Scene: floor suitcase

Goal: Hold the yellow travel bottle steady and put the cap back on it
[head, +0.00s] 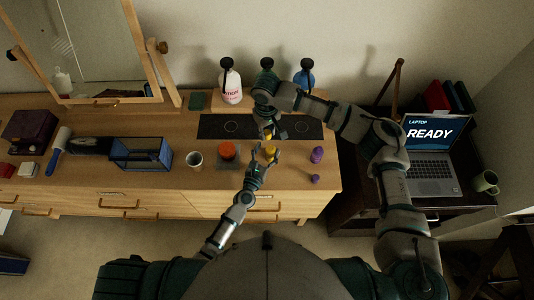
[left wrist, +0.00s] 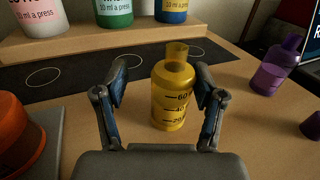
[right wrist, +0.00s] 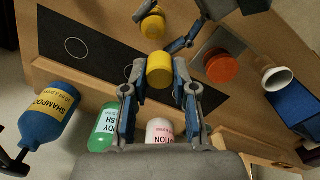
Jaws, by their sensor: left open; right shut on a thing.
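The yellow travel bottle (left wrist: 172,100) stands upright and uncapped on the wooden top, its neck open in the left wrist view. It also shows in the head view (head: 270,151) and at the top of the right wrist view (right wrist: 152,26). My left gripper (head: 264,154) is open, with its fingers (left wrist: 161,74) on either side of the bottle and gaps showing. My right gripper (right wrist: 159,70) is shut on the yellow cap (right wrist: 160,69), held apart from the bottle. In the head view my right gripper (head: 273,135) is close behind the bottle, partly hiding the cap.
A purple bottle (head: 317,155) and purple cap (head: 314,178) stand to the right. An orange round object (head: 228,150) on a grey pad and a cup (head: 195,160) are to the left.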

